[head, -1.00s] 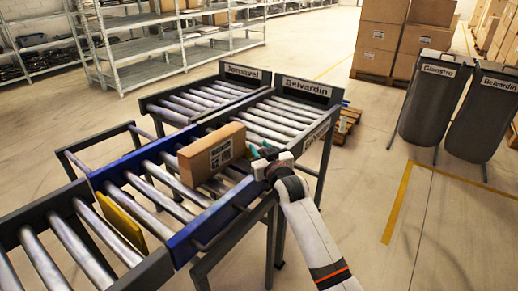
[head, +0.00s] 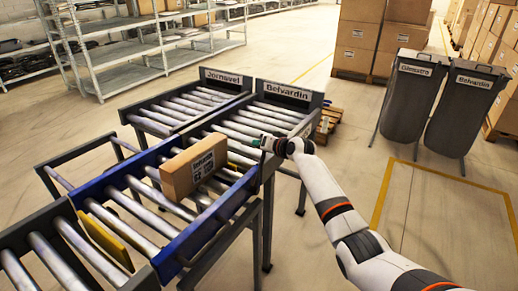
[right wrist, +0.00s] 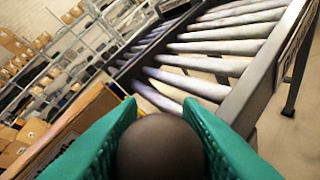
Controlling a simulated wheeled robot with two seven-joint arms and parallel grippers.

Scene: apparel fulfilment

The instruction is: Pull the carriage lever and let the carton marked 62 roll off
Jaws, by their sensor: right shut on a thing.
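The brown carton (head: 194,166) stands on the rollers of the blue-sided carriage (head: 205,226). Its printed mark is too small to read surely. My right gripper (head: 268,143) is at the carriage's far right corner, beyond the carton and apart from it. In the right wrist view its green fingers (right wrist: 160,140) close around a dark round knob, which I take as the lever knob (right wrist: 160,148). The lever's shaft is hidden. My left gripper is not in view.
Two roller lanes lie beyond the carriage, labelled Jornavel (head: 225,78) and Belvardin (head: 288,91). A yellow plate (head: 105,242) stands at the carriage's near left end. Two grey bins (head: 412,100) stand at the right.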

